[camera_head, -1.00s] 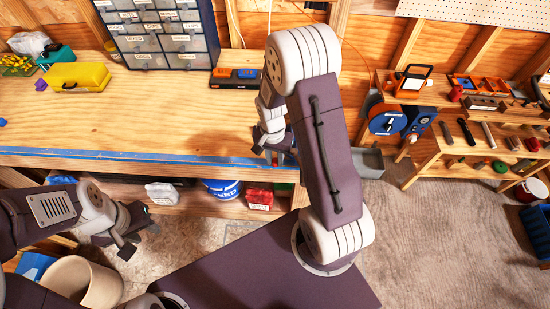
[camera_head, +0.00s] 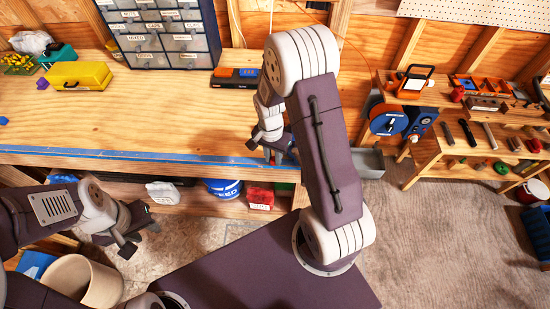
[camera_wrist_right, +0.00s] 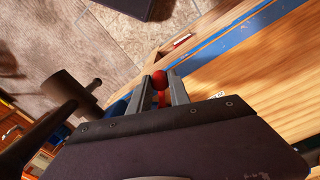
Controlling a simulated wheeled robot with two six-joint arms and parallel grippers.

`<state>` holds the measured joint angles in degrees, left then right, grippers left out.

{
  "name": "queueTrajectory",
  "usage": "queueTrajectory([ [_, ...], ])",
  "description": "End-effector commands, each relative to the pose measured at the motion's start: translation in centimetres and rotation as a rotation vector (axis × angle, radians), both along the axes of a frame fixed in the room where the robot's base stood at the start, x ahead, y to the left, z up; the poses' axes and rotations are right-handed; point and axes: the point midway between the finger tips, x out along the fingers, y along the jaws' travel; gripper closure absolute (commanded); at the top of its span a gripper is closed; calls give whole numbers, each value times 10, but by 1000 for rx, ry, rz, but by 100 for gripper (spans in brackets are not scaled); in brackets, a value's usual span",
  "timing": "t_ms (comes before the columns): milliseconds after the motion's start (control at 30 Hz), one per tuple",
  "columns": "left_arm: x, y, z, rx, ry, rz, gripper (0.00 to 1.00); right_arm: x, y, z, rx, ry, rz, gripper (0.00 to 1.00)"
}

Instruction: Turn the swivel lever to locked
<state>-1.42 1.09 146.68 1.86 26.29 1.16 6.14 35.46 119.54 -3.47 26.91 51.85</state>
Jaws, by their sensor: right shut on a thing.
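The swivel lever shows in the right wrist view as a red ball knob (camera_wrist_right: 159,79) on a red stem. My right gripper (camera_wrist_right: 162,95) is shut on the lever, with its two grey fingers on either side of the stem and knob. In the head view the right gripper (camera_head: 268,150) is at the blue front edge of the workbench, where the lever is mostly hidden. The lever's base and any lock marking are hidden. My left gripper (camera_head: 140,238) is at the lower left, away from the bench edge, with its fingers apart and nothing between them.
The workbench (camera_head: 120,120) is mostly clear. Below the edge are a blue bucket (camera_head: 222,188) and a red container (camera_head: 260,198). A tool shelf (camera_head: 450,100) stands right.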

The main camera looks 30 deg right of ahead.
Motion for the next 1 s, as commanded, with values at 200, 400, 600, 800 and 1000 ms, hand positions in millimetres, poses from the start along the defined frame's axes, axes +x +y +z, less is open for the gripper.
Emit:
queueTrajectory([
  [200,0,0,0,0,0,0,64,14,3,1,-1,-7,-194,100],
  [400,0,0,2,0,0,0,64,26,5,1,-1,-7,-384,100],
  [600,0,0,4,0,0,0,64,38,4,1,-1,-7,-572,100],
  [800,0,0,6,0,0,0,64,48,1,1,0,-6,-742,100],
  [1000,0,0,7,0,0,0,64,55,-1,1,0,-4,-876,100],
])
